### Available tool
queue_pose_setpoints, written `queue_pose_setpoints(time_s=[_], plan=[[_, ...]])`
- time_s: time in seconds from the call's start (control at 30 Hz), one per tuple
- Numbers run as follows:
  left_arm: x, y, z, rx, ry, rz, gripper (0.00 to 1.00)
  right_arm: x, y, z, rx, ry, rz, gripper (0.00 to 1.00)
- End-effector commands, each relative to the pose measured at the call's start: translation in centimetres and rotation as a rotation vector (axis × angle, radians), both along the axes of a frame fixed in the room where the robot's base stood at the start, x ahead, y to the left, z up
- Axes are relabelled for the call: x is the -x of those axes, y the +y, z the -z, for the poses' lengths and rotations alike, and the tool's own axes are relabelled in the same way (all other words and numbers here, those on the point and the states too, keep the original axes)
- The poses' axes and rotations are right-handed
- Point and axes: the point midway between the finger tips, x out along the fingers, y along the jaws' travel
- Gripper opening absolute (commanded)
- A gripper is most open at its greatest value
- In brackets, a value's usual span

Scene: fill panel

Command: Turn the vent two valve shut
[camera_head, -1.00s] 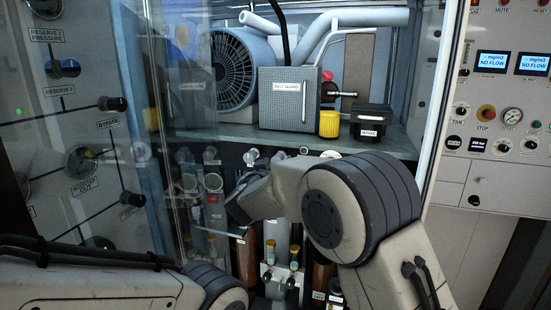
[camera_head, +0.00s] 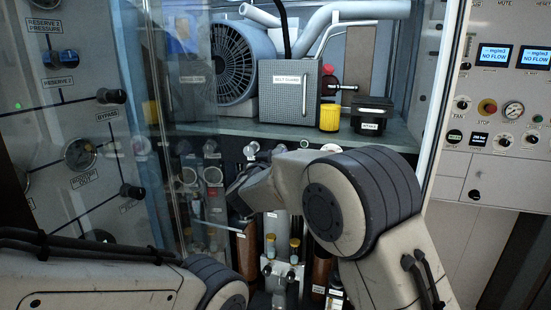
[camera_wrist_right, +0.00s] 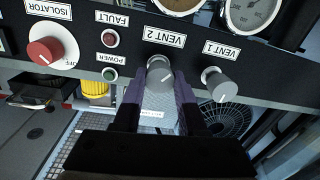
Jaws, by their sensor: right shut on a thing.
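The vent two valve is a round grey knob (camera_wrist_right: 160,75) below its VENT 2 label (camera_wrist_right: 165,38) in the right wrist view, where the lettering is upside down. My right gripper (camera_wrist_right: 159,88) has one dark finger on each side of this knob and is shut on it. The knob's exact turn is hard to read. In the head view my right wrist (camera_head: 245,193) reaches in front of the cabinet, and the knob cannot be made out there. My left arm (camera_head: 100,285) crosses the lower left, with its gripper out of view.
In the right wrist view, the similar VENT 1 knob (camera_wrist_right: 219,85) sits close to the right. A red isolator knob (camera_wrist_right: 50,52) and gauges (camera_wrist_right: 250,12) share that panel. In the head view, a glass door (camera_head: 165,110) stands at left and a shelf (camera_head: 225,131) lies behind my arm.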

Motion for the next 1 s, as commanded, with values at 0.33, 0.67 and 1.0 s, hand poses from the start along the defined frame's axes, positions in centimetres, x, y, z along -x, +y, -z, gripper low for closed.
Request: queue_pose_setpoints(time_s=[0.33,0.67,1.0], plan=[[0.0,0.0,3.1,0.000,0.000,0.002,0.70,0.0,-0.1,0.4,-0.269,-0.090,0.003,0.00],[0.0,0.0,6.0,0.000,0.000,0.002,0.70,0.0,-0.2,0.5,-0.567,-0.186,0.003,0.00],[0.0,0.0,8.9,0.000,0.000,0.002,0.70,0.0,-0.2,0.5,-0.876,-0.287,0.003,0.00]])
